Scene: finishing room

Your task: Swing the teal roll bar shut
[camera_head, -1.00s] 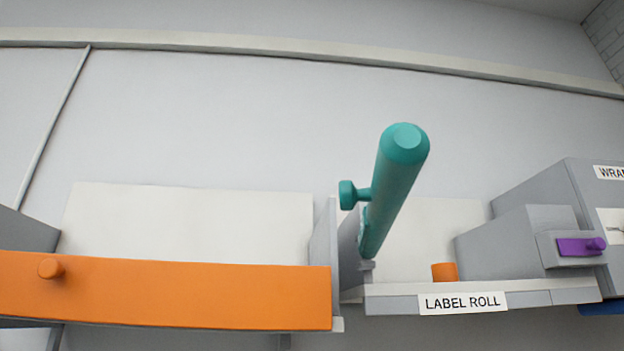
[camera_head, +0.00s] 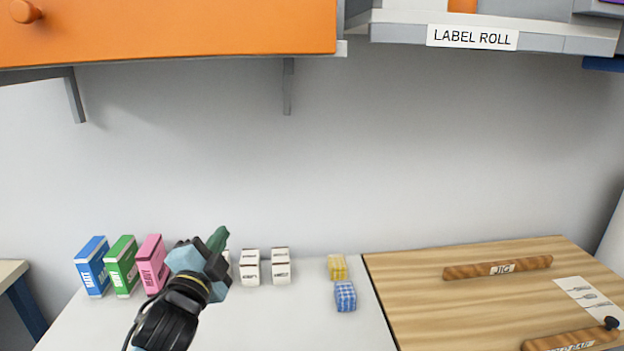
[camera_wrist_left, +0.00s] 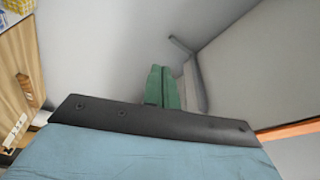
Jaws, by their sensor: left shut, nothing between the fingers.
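The teal roll bar is out of view now, above the top edge of the head view. The shelf with the LABEL ROLL sign (camera_head: 472,37) shows at the upper right of the head view. My left gripper (camera_head: 218,238) is above the white table near the small boxes, well below that shelf. Its green fingers are shut together and empty, and they also show in the left wrist view (camera_wrist_left: 162,88). My right gripper is not in view.
An orange panel with a knob (camera_head: 180,28) hangs at the upper left. Below are blue, green and pink boxes (camera_head: 122,264), small white boxes (camera_head: 265,268), yellow and blue blocks (camera_head: 345,296), and a wooden board (camera_head: 420,290) with a JIG bar (camera_head: 498,268). Open wall lies between shelf and table.

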